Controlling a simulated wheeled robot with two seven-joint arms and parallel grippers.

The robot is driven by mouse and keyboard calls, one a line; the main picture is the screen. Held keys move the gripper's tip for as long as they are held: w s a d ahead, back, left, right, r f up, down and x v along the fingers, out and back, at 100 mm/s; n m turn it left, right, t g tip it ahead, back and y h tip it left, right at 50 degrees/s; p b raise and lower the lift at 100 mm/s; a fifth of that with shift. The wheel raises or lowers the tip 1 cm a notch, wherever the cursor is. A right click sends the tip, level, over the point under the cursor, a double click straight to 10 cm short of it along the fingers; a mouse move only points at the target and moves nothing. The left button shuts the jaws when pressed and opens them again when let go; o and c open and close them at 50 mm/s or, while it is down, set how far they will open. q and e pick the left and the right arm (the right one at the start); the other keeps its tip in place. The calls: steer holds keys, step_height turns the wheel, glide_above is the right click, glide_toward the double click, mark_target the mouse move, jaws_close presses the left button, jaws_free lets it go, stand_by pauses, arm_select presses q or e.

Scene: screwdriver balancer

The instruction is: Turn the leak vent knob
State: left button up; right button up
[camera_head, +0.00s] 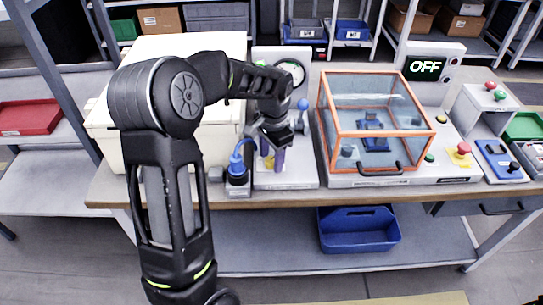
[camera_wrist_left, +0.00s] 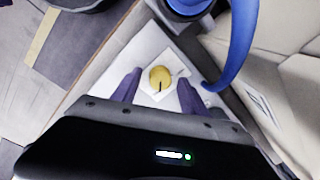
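The yellow knob (camera_wrist_left: 160,77), with a dark pointer line, sits on a light plate in the left wrist view. I take it to be the leak vent knob. In the head view a bit of it (camera_head: 268,163) shows beside my fingers; the rest is hidden. My left gripper (camera_head: 272,155) points down over the front of the panel with the round gauge (camera_head: 290,71). Its two purple fingers are apart in the wrist view (camera_wrist_left: 158,82), one on each side of the knob, with visible gaps. My right gripper is not in view.
A blue hose fitting (camera_head: 237,165) stands just left of my gripper, and its hose (camera_wrist_left: 240,50) curves close by in the wrist view. A clear box with orange edges (camera_head: 325,110) stands to the right. A white box (camera_head: 215,140) is behind my arm.

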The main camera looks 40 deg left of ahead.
mark_target(272, 161)
arm_select(q)
steer(key=r, duration=0.7)
steer(key=shift+d+r, duration=0.2)
steer(key=shift+r, duration=0.2)
steer(key=shift+s, duration=0.1)
stand_by(0.3)
